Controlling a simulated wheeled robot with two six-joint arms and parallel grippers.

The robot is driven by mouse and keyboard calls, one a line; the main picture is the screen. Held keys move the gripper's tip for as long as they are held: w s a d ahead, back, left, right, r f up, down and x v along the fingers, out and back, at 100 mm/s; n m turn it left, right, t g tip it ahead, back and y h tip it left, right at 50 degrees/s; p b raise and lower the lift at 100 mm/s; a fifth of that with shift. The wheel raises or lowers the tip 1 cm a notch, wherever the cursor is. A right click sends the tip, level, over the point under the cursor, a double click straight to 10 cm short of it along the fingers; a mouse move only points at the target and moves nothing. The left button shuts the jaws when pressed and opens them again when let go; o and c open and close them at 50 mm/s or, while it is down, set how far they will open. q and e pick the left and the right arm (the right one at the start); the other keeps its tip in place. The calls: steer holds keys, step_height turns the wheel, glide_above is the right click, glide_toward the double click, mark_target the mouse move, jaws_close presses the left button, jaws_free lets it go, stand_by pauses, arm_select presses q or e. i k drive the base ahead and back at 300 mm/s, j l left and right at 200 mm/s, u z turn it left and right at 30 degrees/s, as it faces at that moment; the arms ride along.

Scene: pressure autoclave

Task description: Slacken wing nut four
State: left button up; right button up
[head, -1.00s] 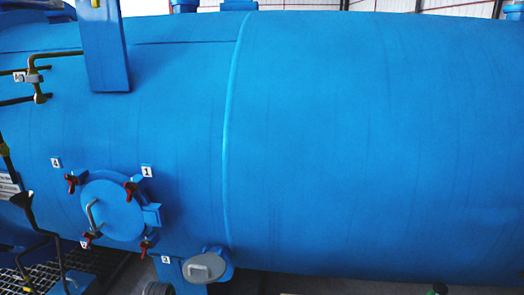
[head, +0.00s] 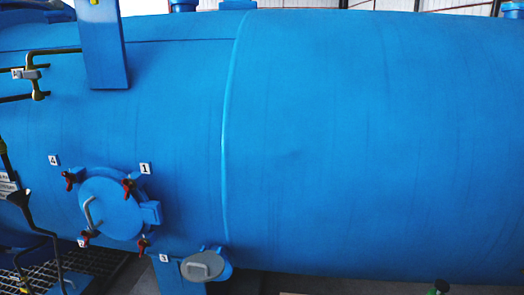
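Wing nut four (head: 68,180) is a red wing nut at the upper left of the round blue hatch (head: 112,210), below the white label 4 (head: 53,160). Other red wing nuts sit around the hatch: one at the upper right (head: 129,187) near label 1 (head: 145,168), one at the lower left (head: 86,237) and one at the lower right (head: 143,245). The hatch is shut against the vessel and has a curved grey handle (head: 90,213). Neither of my grippers shows in the head view.
The large blue autoclave vessel (head: 350,140) fills most of the view. A grey-capped port (head: 202,265) juts out below right of the hatch. Dark piping (head: 45,235) and a metal grating (head: 95,262) are at the lower left. A valve with pipes (head: 35,75) is at the upper left.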

mark_target(70, 179)
steer(key=u, duration=1.25)
